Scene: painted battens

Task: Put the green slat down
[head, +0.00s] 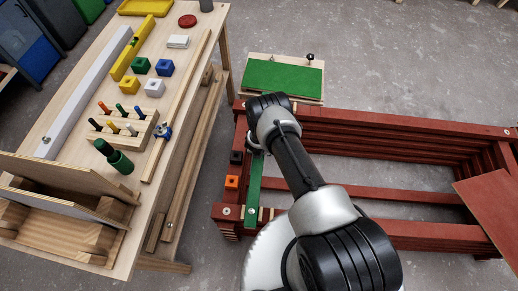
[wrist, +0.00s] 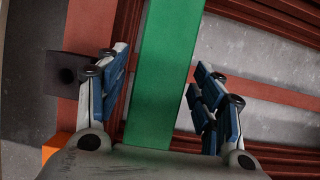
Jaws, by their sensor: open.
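The green slat (head: 254,186) lies lengthwise along the left end of the red batten frame (head: 390,127), and its far part is hidden by my arm. In the wrist view the slat (wrist: 166,75) runs up the middle between my fingers. My gripper (wrist: 160,85) is open, with one finger on each side of the slat. A gap shows between the slat and the right finger; the left finger is close to its edge. In the head view my gripper is mostly hidden behind my wrist. Whether the slat rests fully flat is hard to tell.
A black block (head: 236,157) and an orange block (head: 232,182) sit on the frame left of the slat. A green panel (head: 283,77) on a wooden board lies beyond. The wooden workbench (head: 190,88) with blocks and pegs stands at left. A red board (head: 492,205) leans at right.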

